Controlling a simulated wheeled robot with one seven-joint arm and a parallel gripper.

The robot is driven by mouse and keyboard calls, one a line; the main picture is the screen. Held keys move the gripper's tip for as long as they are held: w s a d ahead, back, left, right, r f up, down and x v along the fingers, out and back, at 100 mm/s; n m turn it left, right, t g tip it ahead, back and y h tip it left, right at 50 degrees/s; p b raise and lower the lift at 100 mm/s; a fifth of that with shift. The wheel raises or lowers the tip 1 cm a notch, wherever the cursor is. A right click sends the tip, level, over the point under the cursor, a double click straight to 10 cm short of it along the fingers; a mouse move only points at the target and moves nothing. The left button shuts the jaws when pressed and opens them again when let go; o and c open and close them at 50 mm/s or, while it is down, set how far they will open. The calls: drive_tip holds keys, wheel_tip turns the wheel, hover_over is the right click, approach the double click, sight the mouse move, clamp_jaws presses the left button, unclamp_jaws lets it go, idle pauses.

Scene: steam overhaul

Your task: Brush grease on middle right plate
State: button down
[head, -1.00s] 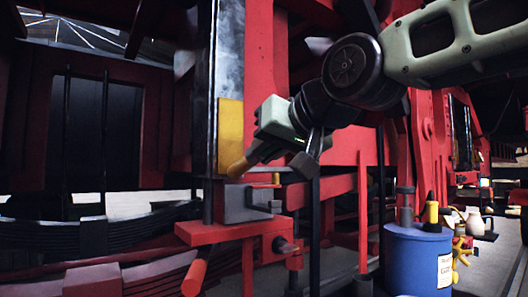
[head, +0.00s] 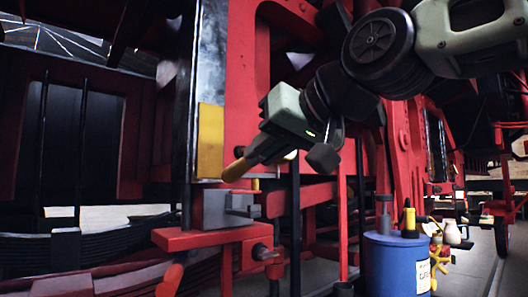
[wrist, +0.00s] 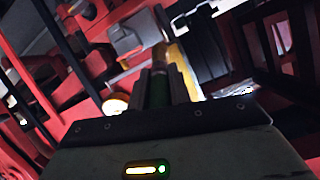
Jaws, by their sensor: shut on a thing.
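A yellow plate (head: 210,140) stands upright on the front of a dark steel post, below a shiny grey metal face (head: 211,50). My gripper (head: 256,157) is just right of and below the yellow plate. It is shut on a tool, probably the brush (head: 235,170), whose orange-yellow end points down and left. The tool's end appears near the plate's lower edge; I cannot tell whether they touch. In the wrist view my gripper (wrist: 159,88) closes around a green part, with a yellow surface beyond. I cannot make out bristles or grease.
A grey block (head: 225,210) sits on a red bracket (head: 200,238) below my gripper. A blue barrel (head: 390,262) with bottles on top stands right. Dark leaf springs (head: 80,250) lie left. Red frame beams surround the work area.

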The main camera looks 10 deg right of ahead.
sight(280, 147)
drive_tip(key=shift+s+f+b, duration=0.1)
drive_tip(key=shift+f+b, duration=0.05)
drive_tip(key=shift+b, duration=0.55)
drive_tip(key=shift+s+b, duration=0.15)
drive_tip(key=shift+b, duration=0.75)
drive_tip(key=shift+s+d+b, duration=0.2)
drive_tip(key=shift+s+b, duration=0.1)
drive_tip(key=shift+b, duration=0.85)
drive_tip(key=shift+s+d+b, duration=0.1)
drive_tip(key=shift+b, duration=0.3)
drive_tip(key=s+b, duration=0.1)
drive_tip(key=b, duration=0.2)
drive_tip(key=shift+d, duration=0.4)
drive_tip(key=shift+s+d+b, duration=0.1)
drive_tip(key=shift+d+b, duration=0.05)
drive_tip(key=shift+b, duration=0.2)
drive_tip(key=shift+r, duration=0.2)
drive_tip(key=shift+w+a+p, duration=0.5)
drive_tip(key=shift+w+a, duration=0.2)
drive_tip(key=shift+w, duration=0.35)
drive_tip(key=shift+w+a+p, duration=0.5)
drive_tip(key=shift+w+a, duration=0.2)
drive_tip(key=shift+w, duration=0.35)
drive_tip(key=shift+w+a+p, duration=0.5)
drive_tip(key=shift+w+a, duration=0.2)
drive_tip(key=shift+w, duration=0.35)
